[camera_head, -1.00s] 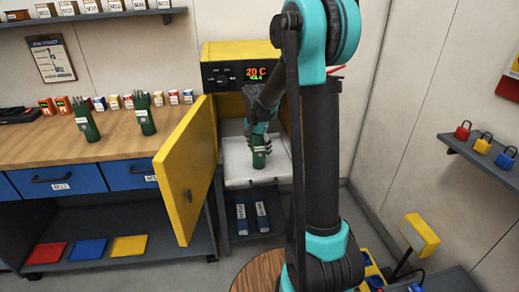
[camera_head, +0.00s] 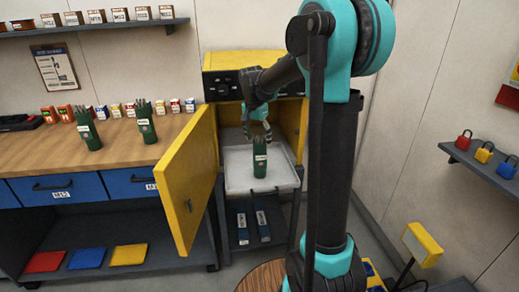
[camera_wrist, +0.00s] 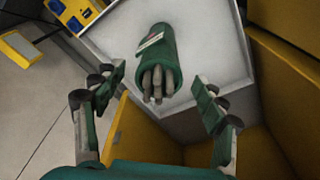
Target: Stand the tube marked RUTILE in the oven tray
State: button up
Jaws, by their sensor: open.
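A green tube (camera_head: 260,158) with a pale label stands upright on the white oven tray (camera_head: 240,180). The label is too small to read. The wrist view shows the tube (camera_wrist: 158,58) from above, with several grey rods in its open top, and the tray (camera_wrist: 225,85) around it. My gripper (camera_head: 257,136) is open just above the tube and apart from it. In the wrist view my gripper's fingers (camera_wrist: 155,105) are spread to either side, with nothing between their tips. The yellow oven (camera_head: 292,115) has its door (camera_head: 187,185) swung open to the left.
Two more green tubes with rods, a left one (camera_head: 88,130) and a right one (camera_head: 145,122), stand on the wooden bench (camera_head: 45,155). Small boxes line the bench's back. Padlocks (camera_head: 484,152) sit on a right shelf (camera_head: 490,172).

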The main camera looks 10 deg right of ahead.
jog(key=shift+s+a+r, duration=0.1)
jog(key=shift+a+r, duration=0.05)
jog(key=shift+r, duration=0.9)
dwell(0.4)
